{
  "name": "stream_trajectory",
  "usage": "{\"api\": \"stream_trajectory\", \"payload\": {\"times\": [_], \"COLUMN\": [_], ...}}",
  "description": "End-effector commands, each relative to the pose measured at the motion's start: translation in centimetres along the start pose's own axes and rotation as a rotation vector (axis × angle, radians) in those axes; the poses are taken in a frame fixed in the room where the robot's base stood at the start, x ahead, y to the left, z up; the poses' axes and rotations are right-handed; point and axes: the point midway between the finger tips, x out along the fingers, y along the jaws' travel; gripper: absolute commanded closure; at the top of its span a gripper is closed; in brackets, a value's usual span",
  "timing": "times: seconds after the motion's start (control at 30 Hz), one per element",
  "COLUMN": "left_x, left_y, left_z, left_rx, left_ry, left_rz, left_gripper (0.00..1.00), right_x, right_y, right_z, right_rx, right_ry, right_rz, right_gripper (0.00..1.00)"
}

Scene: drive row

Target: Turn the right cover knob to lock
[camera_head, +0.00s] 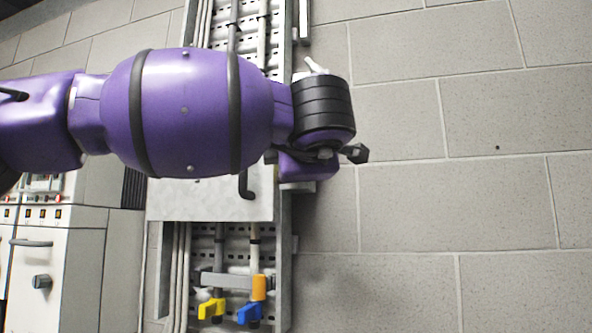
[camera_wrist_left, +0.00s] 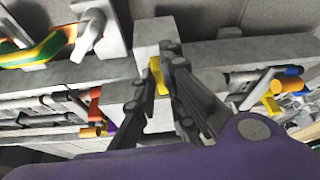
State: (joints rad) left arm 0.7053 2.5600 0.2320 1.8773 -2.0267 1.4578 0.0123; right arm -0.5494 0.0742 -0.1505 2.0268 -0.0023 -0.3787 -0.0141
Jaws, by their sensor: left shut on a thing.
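In the left wrist view, a small yellow knob (camera_wrist_left: 156,76) sits on a light grey block (camera_wrist_left: 153,34); it looks like the right cover knob. The dark fingers of my left gripper (camera_wrist_left: 158,82) are closed around it, hiding part of it. In the head view, my purple left arm crosses in front of the cabinet and hides the knob and most of the gripper. The light grey cover (camera_head: 205,204) shows below the arm, with a black bent handle (camera_head: 247,186). My right gripper is in neither view.
A white lever (camera_wrist_left: 88,32) and a green-yellow striped piece (camera_wrist_left: 40,50) are near the gripper. Below the cover are a yellow valve handle (camera_head: 211,309) and a blue one (camera_head: 249,313). A grey switch cabinet (camera_head: 70,265) stands at left. The block wall (camera_head: 440,200) at right is bare.

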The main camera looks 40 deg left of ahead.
Motion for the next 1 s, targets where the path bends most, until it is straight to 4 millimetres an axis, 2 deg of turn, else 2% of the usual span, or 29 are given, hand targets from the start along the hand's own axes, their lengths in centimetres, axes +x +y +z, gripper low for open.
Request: {"api": "stream_trajectory", "payload": {"times": [0.07, 0.1, 0.2, 0.5, 0.63, 0.77, 1.0], "left_x": [0.0, 0.0, 0.0, -0.1, -0.9, -3.1, -8.3], "left_y": [0.1, 0.1, 0.1, 0.1, 0.1, 0.1, 0.1], "left_z": [0.0, 0.0, 0.0, 0.0, 0.1, 0.1, 0.1], "left_rx": [-0.002, -0.002, -0.002, -0.002, -0.002, -0.001, -0.001], "left_ry": [0.000, 0.000, 0.000, 0.000, -0.003, -0.004, -0.004], "left_rz": [0.003, 0.003, 0.002, 0.001, 0.001, 0.003, 0.001], "left_gripper": [1.00, 0.85, 0.72, 0.71, 0.71, 0.71, 0.71], "right_x": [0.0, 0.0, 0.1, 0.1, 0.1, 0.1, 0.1], "right_y": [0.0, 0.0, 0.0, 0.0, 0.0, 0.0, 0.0], "right_z": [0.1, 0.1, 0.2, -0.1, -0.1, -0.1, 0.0], "right_rx": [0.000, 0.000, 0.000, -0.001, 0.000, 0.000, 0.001], "right_ry": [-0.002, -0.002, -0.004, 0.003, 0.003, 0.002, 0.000], "right_rz": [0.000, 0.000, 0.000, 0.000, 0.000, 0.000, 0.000], "right_gripper": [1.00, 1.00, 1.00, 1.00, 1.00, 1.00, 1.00]}}
